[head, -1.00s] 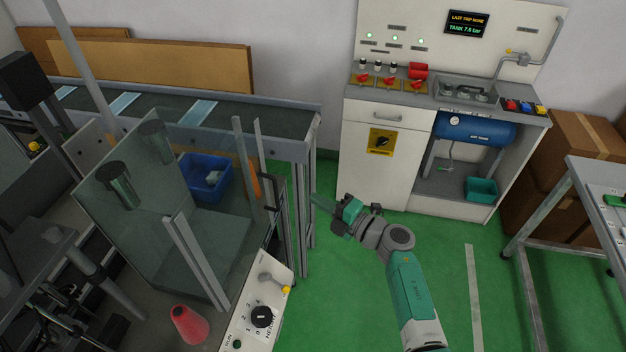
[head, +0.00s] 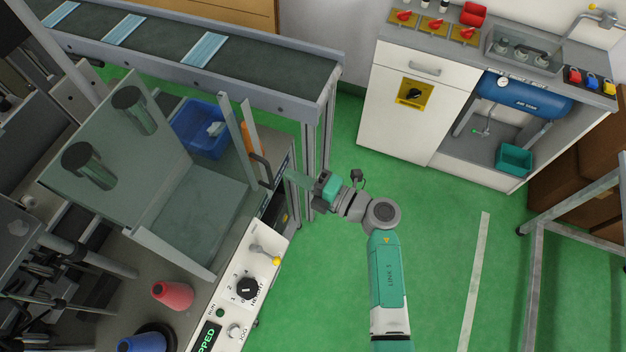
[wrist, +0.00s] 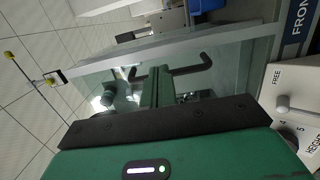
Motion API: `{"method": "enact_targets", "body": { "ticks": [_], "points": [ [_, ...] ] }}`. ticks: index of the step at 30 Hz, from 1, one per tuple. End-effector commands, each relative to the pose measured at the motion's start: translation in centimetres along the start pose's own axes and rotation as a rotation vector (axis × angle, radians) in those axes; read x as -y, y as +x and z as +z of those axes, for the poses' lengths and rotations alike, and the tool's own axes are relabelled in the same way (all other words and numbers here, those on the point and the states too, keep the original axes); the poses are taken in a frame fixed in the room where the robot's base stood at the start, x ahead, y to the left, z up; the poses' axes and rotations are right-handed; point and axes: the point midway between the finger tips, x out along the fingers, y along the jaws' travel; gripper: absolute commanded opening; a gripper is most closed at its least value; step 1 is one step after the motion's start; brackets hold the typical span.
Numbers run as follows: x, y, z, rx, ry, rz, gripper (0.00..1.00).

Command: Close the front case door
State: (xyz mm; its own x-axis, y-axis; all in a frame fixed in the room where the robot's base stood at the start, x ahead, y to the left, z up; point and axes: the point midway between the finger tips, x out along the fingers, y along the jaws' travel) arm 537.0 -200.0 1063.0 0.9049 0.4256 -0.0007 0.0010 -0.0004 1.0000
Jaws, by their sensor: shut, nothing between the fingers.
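The clear case (head: 110,165) with pale metal framing stands at the left in the head view. Its front case door (head: 241,140) shows as a narrow framed panel, seen nearly edge-on at the case's right side, and looks swung open. A black handle (head: 262,168) is on it. My gripper (head: 289,175) is just right of the handle, pointing toward it, with shut, empty fingers. In the wrist view the fingers (wrist: 157,86) lie in front of clear glass, and the black bent handle (wrist: 190,66) is just beyond them. Contact cannot be told.
A control panel (head: 245,270) with a knob and lever lies below the gripper. A blue bin (head: 200,128) is behind the case glass. The conveyor (head: 165,45) runs behind.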

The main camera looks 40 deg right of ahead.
Motion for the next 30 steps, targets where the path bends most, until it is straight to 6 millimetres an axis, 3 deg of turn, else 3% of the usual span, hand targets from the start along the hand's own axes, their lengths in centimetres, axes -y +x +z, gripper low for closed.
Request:
{"method": "enact_targets", "body": {
  "ticks": [3, 10, 25, 30],
  "points": [
    [0.0, 2.6, 0.0, -0.004, -0.001, 0.001, 0.0],
    [0.0, 5.9, 0.0, -0.001, -0.001, 0.0, 0.0],
    [0.0, 6.9, 0.0, 0.0, -0.001, 0.0, 0.0],
    [0.1, 8.7, 0.1, -0.001, -0.001, 0.001, 0.0]
  ]
}}
